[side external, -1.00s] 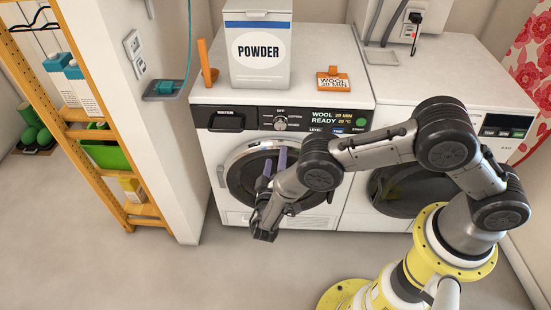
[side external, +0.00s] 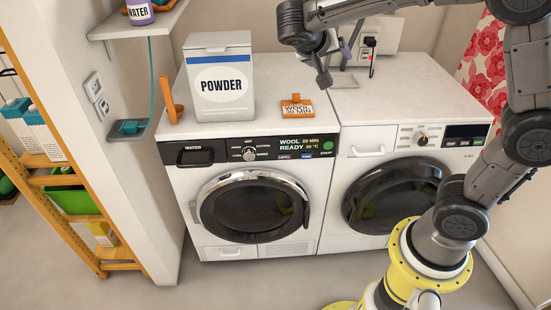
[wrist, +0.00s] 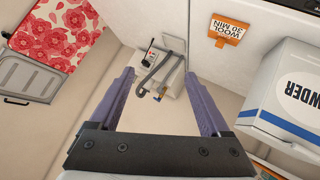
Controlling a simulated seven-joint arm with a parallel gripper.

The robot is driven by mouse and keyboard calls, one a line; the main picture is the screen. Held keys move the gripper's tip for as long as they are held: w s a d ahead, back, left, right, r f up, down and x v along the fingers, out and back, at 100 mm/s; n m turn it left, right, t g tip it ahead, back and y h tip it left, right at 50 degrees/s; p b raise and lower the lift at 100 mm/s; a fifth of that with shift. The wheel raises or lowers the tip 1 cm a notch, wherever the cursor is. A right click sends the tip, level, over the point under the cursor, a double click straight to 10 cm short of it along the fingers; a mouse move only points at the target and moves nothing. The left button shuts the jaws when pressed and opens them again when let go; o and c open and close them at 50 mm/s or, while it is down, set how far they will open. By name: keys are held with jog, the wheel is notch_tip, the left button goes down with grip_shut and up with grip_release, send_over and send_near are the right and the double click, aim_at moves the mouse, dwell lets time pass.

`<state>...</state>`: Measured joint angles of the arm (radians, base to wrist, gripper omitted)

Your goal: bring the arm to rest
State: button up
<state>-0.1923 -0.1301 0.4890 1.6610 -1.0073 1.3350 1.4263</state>
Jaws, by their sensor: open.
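My arm (side external: 521,100) is raised above the right-hand machine, its forearm crossing the top edge of the side view. My gripper (wrist: 159,76) has two purple fingers, which stand wide apart with nothing between them in the wrist view. In the side view the gripper (side external: 343,50) is small and partly hidden by my wrist, in the air before the back wall. The washer (side external: 188,185) on the left has its round door (side external: 254,207) shut, and its display reads WOOL READY. The gripper is clear of it.
A POWDER box (side external: 221,84) and an orange WOOL 30 MIN tag (side external: 297,107) stand on the washer. A second machine (side external: 416,110) stands at its right. A wall box (side external: 371,38) with plug and hose is behind the gripper. An orange shelf (side external: 62,180) is at left.

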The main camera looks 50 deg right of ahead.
jog(key=s+a+n+t+y, duration=0.25)
jog(key=s+y, duration=0.35)
jog(key=s, duration=1)
jog(key=s+a+f+n+t+y, duration=0.1)
jog(key=s+a+f+n+y, duration=0.3)
jog(key=a+n, duration=0.3)
jog(key=shift+s+a+f+y, duration=0.15)
jog(key=shift+a+f+y, duration=0.25)
jog(key=shift+a, duration=0.55)
